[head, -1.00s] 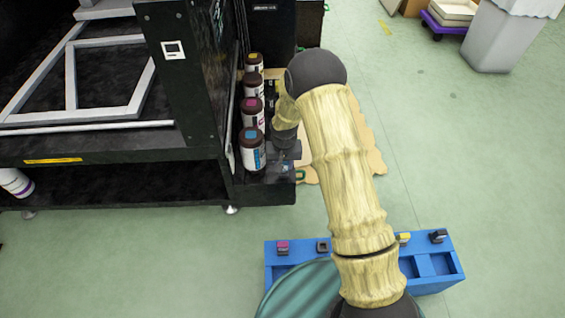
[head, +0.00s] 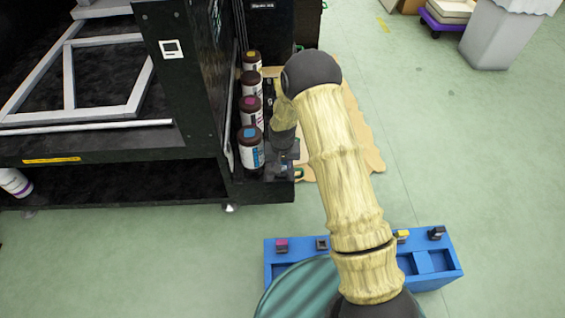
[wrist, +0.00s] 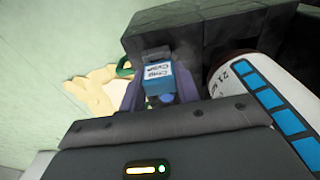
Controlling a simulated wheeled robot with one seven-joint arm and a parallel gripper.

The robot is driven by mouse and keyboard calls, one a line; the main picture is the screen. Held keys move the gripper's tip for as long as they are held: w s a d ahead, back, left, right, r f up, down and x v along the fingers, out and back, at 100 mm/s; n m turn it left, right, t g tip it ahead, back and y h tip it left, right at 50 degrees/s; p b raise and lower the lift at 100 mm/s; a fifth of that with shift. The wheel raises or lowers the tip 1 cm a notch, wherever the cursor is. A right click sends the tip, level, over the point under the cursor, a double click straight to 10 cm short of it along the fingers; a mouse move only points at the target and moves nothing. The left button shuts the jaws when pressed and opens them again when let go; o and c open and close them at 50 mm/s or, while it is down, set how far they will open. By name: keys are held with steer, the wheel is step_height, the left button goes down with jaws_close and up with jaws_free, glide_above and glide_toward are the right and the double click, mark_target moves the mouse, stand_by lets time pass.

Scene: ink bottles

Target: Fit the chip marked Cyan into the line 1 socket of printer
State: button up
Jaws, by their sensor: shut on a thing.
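The Cyan chip (wrist: 158,76), a small blue-and-white block with dark lettering, is held between my gripper's fingers (wrist: 155,92) in the wrist view. The chip's far end is up against or very near a dark printer block (wrist: 190,35); I cannot tell whether it is seated in a socket. In the head view my gripper (head: 284,168) is low beside the printer's (head: 185,85) right side, by the cyan-labelled bottle (head: 250,148). The chip is too small to make out there. The line 1 socket cannot be told apart.
Several dark-capped ink bottles (head: 251,112) stand in a row left of my gripper; one bottle (wrist: 255,95) is close on the right in the wrist view. A blue tray (head: 455,268) with other chips lies on the floor in front. Cardboard (head: 360,140) lies to the right.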

steer(key=o, duration=1)
steer(key=shift+w, duration=0.1)
steer(key=shift+o, duration=0.2)
steer(key=shift+r+p, duration=3.15)
steer(key=shift+r, duration=0.3)
